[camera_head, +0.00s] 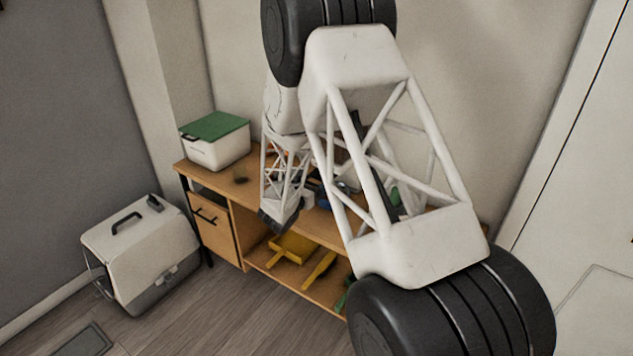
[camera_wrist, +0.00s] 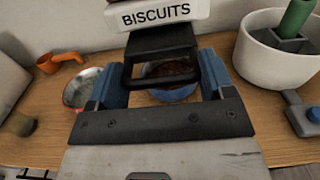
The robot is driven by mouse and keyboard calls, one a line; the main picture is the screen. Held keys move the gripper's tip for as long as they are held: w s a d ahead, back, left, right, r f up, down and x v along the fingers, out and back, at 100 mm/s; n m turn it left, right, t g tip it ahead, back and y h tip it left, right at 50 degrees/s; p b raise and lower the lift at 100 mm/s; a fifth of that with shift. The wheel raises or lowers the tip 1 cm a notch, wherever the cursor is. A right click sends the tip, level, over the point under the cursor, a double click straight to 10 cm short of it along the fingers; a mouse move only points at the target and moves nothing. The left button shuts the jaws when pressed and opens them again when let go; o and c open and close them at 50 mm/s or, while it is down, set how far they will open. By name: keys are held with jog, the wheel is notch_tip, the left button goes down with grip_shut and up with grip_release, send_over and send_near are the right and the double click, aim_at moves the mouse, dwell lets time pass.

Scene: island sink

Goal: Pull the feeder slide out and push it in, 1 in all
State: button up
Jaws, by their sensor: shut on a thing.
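The feeder is a white body marked "BISCUITS" (camera_wrist: 157,14) at the top of the wrist view. Its black feeder slide (camera_wrist: 160,40), with an open loop-shaped handle, sticks out below the label toward me. My gripper (camera_wrist: 158,82) has its blue fingers on either side of the slide's handle and is shut on it. A blue bowl (camera_wrist: 172,92) with brown contents is under the slide, partly hidden by it and by my gripper. In the head view my arm hides the feeder.
A red-rimmed bowl (camera_wrist: 80,90) and an orange object (camera_wrist: 58,62) are left of my gripper. A white pot (camera_wrist: 262,55) and a grey object with a blue knob (camera_wrist: 303,113) are at right. A green-lidded box (camera_head: 216,150) stands on the desk's left end.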

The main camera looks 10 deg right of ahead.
jog(key=shift+s+a, duration=0.15)
jog(key=o, duration=1.3)
jog(key=shift+c, duration=0.2)
jog(key=shift+a, duration=0.1)
jog(key=v, duration=0.7)
jog(key=shift+s+a, duration=0.2)
jog(key=shift+s, duration=0.1)
jog(key=shift+a+r, duration=0.1)
jog(key=c, duration=0.4)
jog(key=shift+s+a+r, duration=0.15)
jog(key=shift+s+a, duration=0.05)
jog(key=shift+a, duration=0.05)
jog(key=shift+c, duration=1.2)
jog(key=shift+g+y, duration=0.7)
jog(key=v, duration=0.4)
jog(key=r+v, duration=0.1)
jog(key=v, duration=0.3)
jog(key=shift+w+d+r, duration=0.1)
jog(key=shift+r, duration=0.15)
grip_shut()
jog(key=shift+s, duration=0.25)
